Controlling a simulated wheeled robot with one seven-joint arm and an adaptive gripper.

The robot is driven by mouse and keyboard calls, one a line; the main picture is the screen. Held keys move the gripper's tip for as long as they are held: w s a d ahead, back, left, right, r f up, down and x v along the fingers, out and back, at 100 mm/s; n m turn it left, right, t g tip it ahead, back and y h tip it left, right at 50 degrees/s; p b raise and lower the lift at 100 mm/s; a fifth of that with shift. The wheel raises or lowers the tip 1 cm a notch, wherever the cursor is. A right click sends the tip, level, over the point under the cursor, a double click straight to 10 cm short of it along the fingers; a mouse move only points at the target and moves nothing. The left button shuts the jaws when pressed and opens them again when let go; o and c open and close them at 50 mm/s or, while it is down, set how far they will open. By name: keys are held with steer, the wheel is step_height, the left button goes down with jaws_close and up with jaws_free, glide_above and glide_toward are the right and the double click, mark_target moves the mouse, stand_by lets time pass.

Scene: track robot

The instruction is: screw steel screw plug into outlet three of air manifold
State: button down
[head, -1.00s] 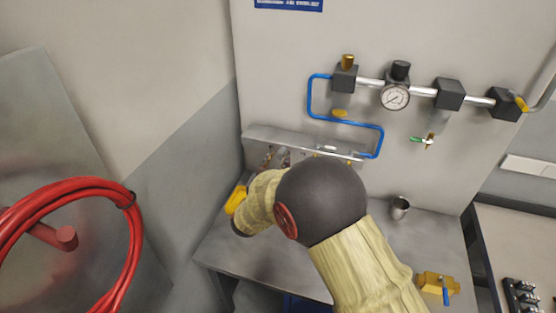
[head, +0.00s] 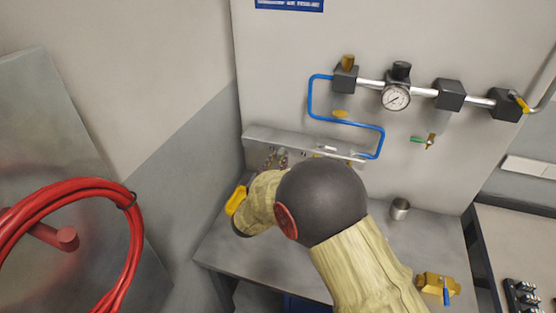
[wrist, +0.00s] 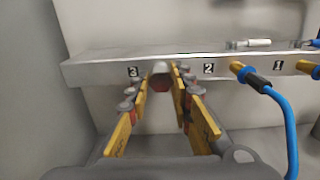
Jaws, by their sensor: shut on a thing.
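The air manifold is a grey bar (wrist: 95,72) on the wall with labels 3, 2 and 1; it shows in the head view (head: 310,148). My gripper (wrist: 160,80) reaches up to it with yellow-backed fingers. Its tips are shut on the steel screw plug (wrist: 160,68), a short grey cylinder with a reddish-brown near end. The plug is at the bar's front face, just right of label 3. Outlet three is hidden behind it, so I cannot tell how deep it sits. In the head view my gripper (head: 275,158) is partly hidden by my arm.
Brass fittings sit right of label 2 (wrist: 238,67) and label 1 (wrist: 306,68); a blue hose (wrist: 285,115) hangs close to the right of my fingers. A metal cup (head: 400,208) and a brass valve (head: 437,287) stand on the bench (head: 245,262).

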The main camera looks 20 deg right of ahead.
steer(key=shift+f+m+b, duration=0.1)
steer(key=shift+m+b, duration=1.5)
steer(key=shift+b, duration=0.6)
steer(key=c, duration=1.5)
jaws_free()
steer(key=shift+s, duration=0.1)
